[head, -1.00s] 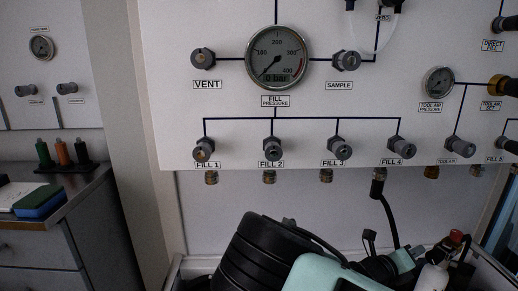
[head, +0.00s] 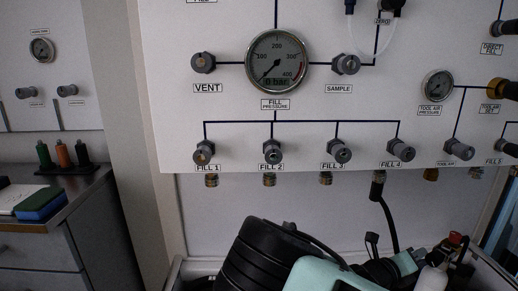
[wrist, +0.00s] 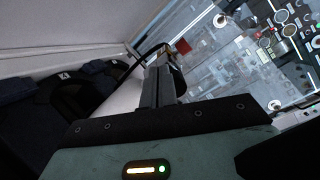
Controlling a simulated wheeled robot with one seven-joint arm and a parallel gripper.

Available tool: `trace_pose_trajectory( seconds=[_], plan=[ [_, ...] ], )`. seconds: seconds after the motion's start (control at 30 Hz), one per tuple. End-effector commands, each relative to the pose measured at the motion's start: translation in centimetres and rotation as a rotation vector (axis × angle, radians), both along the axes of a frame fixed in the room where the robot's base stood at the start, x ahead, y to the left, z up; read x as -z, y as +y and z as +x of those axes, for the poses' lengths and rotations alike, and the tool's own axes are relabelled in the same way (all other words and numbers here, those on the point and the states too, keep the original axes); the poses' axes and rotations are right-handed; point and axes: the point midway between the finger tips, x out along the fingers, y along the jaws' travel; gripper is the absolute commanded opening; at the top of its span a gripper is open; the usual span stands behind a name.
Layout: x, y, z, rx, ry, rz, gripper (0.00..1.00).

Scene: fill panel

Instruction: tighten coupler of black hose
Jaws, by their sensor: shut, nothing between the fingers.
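The black hose (head: 390,223) hangs from the panel's lower edge below the FILL 4 valve (head: 401,150). Its dark coupler (head: 377,188) sits at the top of the hose, up against the underside of the panel; I cannot see how tight it is.
Brass fittings (head: 269,180) hang under FILL 1, FILL 2 and FILL 3. The fill pressure gauge (head: 277,62) reads 0 bar. A pale bottle (head: 434,279) stands at the lower right. A grey cabinet (head: 45,250) with a green-blue box (head: 41,205) is at the left.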

Motion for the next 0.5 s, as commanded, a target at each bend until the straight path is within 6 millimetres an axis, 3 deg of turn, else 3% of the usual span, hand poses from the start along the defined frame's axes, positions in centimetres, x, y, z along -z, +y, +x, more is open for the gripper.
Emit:
trace_pose_trajectory(
  seconds=[0.5],
  plan=[
    [0.05,-0.23,-0.56,0.000,0.001,0.001,0.00]
  ],
)
